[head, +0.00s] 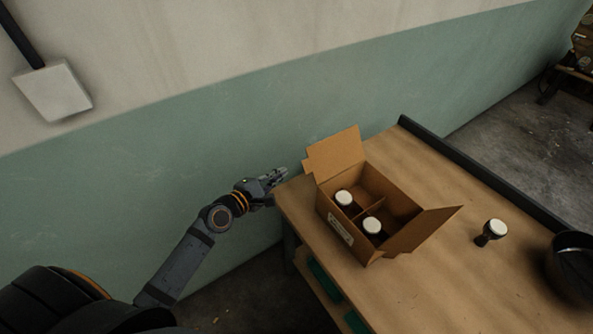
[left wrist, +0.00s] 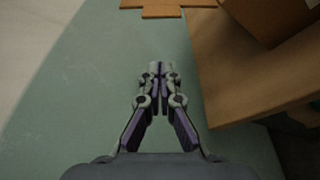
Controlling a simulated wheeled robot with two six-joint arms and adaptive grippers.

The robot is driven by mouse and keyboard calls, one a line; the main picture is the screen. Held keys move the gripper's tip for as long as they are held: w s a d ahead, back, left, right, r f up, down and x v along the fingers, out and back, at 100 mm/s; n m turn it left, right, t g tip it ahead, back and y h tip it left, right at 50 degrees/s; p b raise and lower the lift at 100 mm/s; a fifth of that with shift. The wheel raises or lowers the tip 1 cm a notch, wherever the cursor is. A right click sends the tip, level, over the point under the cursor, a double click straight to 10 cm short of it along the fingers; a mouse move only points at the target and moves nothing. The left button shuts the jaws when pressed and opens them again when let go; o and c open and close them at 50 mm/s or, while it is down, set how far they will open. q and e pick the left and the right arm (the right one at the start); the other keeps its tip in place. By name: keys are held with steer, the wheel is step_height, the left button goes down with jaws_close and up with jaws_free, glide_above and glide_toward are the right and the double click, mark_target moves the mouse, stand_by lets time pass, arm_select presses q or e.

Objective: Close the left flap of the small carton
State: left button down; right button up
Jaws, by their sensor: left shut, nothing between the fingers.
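The small carton (head: 345,233) stands open on the wooden table. Its left flap (head: 334,154) stands up and leans outward at the far left side. The right flap (head: 427,229) sticks out to the right. Two goblet drums with white heads, one (head: 344,198) and another (head: 372,225), stand inside divided compartments. My left gripper (head: 281,175) is shut and empty, just off the table's left end, to the left of the carton and apart from the flap. In the left wrist view, the gripper (left wrist: 159,68) points toward a piece of cardboard (left wrist: 168,8) at the top edge. My right gripper is not in view.
The table (head: 440,274) has a dark raised rim (head: 480,172) along its back edge. A green wall (head: 150,185) runs close behind my left arm.

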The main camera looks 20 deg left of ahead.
arm_select(q)
steer(key=d, duration=0.1)
steer(key=w+d+p, duration=0.1)
steer(key=d, duration=0.1)
steer(key=w+d+r+p, duration=0.1)
steer(key=shift+w+d+r, duration=0.1)
steer(key=shift+w+d, duration=0.1)
steer(key=shift+d, duration=0.05)
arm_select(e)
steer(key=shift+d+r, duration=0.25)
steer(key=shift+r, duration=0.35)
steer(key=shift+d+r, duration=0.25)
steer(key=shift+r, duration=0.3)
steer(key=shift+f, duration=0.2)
